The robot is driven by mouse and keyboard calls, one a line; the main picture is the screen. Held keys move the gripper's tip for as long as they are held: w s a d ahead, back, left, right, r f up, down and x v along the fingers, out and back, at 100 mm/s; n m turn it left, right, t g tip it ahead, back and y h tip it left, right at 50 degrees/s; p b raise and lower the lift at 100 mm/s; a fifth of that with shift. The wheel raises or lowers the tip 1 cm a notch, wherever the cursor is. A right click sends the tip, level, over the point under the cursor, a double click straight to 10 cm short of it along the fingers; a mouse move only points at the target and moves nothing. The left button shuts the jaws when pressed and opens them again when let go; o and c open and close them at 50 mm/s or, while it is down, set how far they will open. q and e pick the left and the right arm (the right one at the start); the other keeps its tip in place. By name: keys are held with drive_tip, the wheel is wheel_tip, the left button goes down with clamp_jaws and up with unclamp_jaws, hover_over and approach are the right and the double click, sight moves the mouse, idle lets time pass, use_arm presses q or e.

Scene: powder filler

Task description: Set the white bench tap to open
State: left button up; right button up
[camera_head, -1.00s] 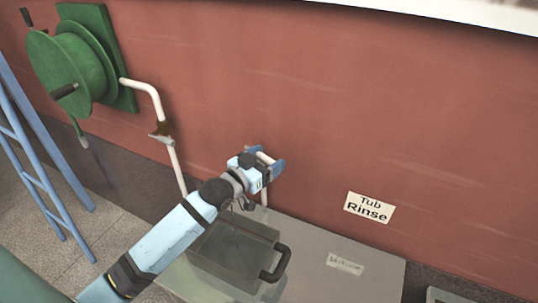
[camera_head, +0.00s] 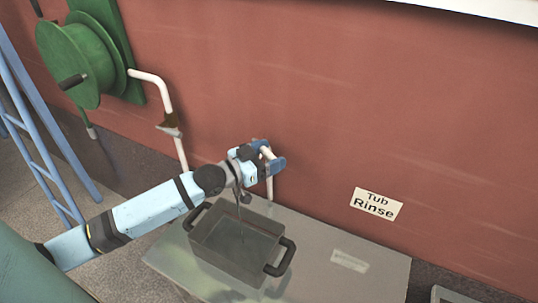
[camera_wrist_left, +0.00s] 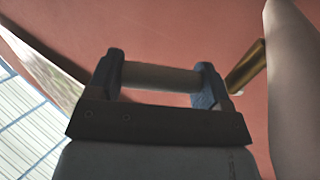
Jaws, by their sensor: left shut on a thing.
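The white bench tap shows as a white upright (camera_head: 269,188) behind the tub, with a pale bar at its top. My left gripper (camera_head: 268,157) is at that top, its blue fingers shut on the pale bar. In the left wrist view, the bar (camera_wrist_left: 160,78) lies crosswise between the two blue fingers. A brass piece (camera_wrist_left: 246,65) and a large pale pipe (camera_wrist_left: 293,90) stand to its right. My wrist and fingers hide part of the tap. A thin line runs down from near my wrist into the tub; I cannot tell whether it is water. My right gripper is not in view.
A dark tub (camera_head: 213,253) with two handles stands on the grey bench (camera_head: 370,275) below my wrist. A "Tub Rinse" sign (camera_head: 376,203) is on the red wall. A green hose reel (camera_head: 75,65), a white pipe (camera_head: 160,90) and a blue ladder (camera_head: 35,135) are at left.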

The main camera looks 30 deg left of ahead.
use_arm(q)
drive_tip(key=o, duration=1.3)
drive_tip(key=shift+c, duration=0.2)
drive_tip(key=b+v, duration=0.1)
drive_tip(key=v, duration=1.2)
drive_tip(key=shift+s+b, duration=0.3)
drive_tip(key=shift+a, duration=0.15)
drive_tip(key=shift+c, duration=0.2)
